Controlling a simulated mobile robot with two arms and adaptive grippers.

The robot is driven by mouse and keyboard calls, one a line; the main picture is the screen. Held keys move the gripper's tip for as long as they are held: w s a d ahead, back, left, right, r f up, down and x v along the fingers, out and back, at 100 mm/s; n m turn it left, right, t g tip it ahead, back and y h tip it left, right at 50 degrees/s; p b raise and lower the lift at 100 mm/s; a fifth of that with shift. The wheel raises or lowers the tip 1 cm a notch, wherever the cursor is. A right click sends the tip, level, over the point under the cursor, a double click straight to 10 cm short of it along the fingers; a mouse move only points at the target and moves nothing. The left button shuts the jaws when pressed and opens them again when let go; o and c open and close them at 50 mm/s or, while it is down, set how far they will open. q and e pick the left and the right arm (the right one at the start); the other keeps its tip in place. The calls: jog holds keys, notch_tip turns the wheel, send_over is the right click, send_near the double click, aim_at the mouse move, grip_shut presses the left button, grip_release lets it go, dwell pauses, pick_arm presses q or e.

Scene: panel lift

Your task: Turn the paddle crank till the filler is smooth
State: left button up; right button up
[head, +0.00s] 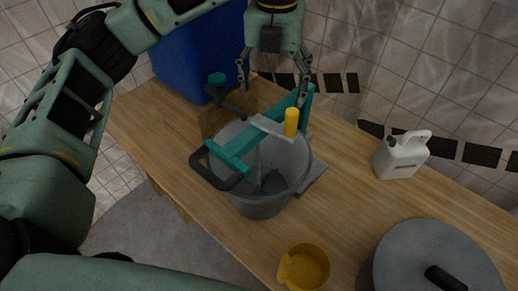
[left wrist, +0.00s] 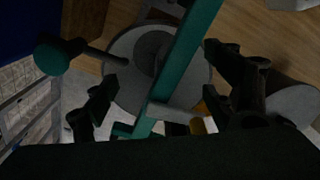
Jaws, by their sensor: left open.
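A grey bucket (head: 258,203) stands on the table with a teal bar (head: 262,136) across its top. The grey crank arm (head: 268,125) sits on the bar and carries an upright yellow handle (head: 291,122). A grey paddle shows inside the bucket; the filler's smoothness cannot be told. My left gripper (head: 273,90) is open and empty, pointing down above the far side of the bucket, with the yellow handle below its right finger. In the left wrist view the teal bar (left wrist: 183,65) runs between the open fingers, and the yellow handle (left wrist: 199,126) is partly hidden. My right gripper is out of view.
A teal knob on a black lever (head: 217,79) stands behind the bucket, near a blue box (head: 205,55). A white jug (head: 402,156) stands at right. A yellow cup (head: 307,266) and grey lidded pot (head: 425,250) are in front. The wooden table (head: 345,195) is clear between them.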

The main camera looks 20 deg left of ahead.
pick_arm(q)
notch_tip(320, 180, up, 9)
jog(key=p, duration=0.6)
dwell(0.5)
